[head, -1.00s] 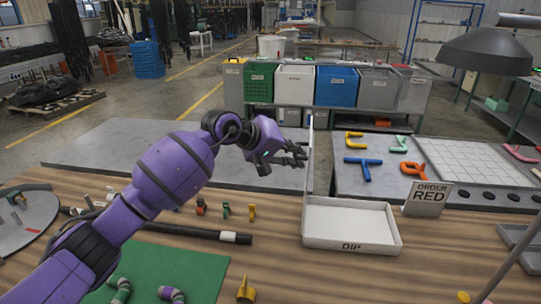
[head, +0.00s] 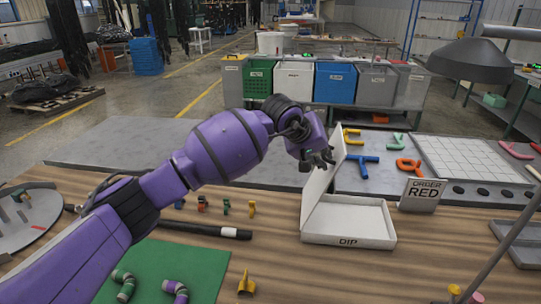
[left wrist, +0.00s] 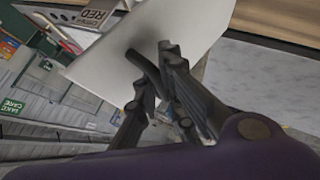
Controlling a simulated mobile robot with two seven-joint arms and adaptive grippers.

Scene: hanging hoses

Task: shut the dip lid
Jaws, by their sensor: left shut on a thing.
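The white dip box (head: 348,240), labelled DIP on its front, sits open on the wooden bench. Its white lid (head: 322,184) rises from the box's left side and leans partly over to the right, above the open tray. My left gripper (head: 322,158) is at the lid's upper part, on its left, outer side, and is shut on it. In the left wrist view, the dark fingers (left wrist: 160,82) meet the pale lid (left wrist: 185,30); the exact contact is partly hidden by the fingers. My right gripper is not in view.
The ORDER RED sign (head: 422,195) stands just right of the box. A black hose (head: 203,229) and a green mat (head: 160,270) lie left of it. Coloured pipe pieces lie on the grey panel (head: 375,180) behind. A thin grey pole crosses the lower right.

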